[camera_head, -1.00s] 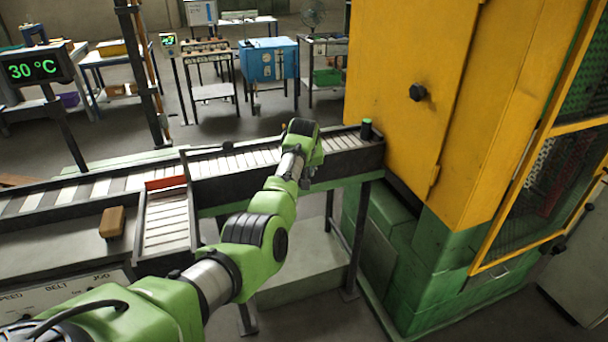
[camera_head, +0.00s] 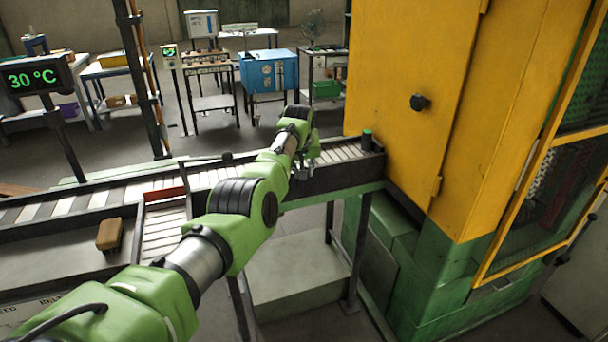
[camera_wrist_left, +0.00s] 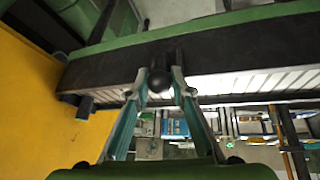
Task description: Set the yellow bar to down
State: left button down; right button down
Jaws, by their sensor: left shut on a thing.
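In the head view, my left arm reaches over the near edge of the roller conveyor (camera_head: 340,153), and its gripper (camera_head: 304,168) is small there. In the left wrist view, the two fingers (camera_wrist_left: 161,78) close around a dark ball-shaped knob (camera_wrist_left: 158,80) in front of the conveyor's black side wall (camera_wrist_left: 230,52). What the knob is mounted on is mostly hidden. No separate yellow bar can be made out with certainty, so its position cannot be told. My right gripper is not in view.
A tall yellow cabinet (camera_head: 400,50) with a dark knob (camera_head: 419,102) stands right of the conveyor. A yellow-framed mesh door (camera_head: 545,150) is at far right.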

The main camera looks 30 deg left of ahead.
pick_arm(q)
jog(key=shift+w+a+r, duration=0.3)
jog(key=shift+r, duration=0.3)
jog(key=c, duration=1.8)
grip_release()
jog(key=shift+s+f, duration=0.1)
jog(key=shift+f, duration=0.15)
jog(key=shift+d, duration=0.1)
jog(key=shift+v, duration=1.05)
jog(key=v, duration=1)
jog(key=shift+f, duration=0.1)
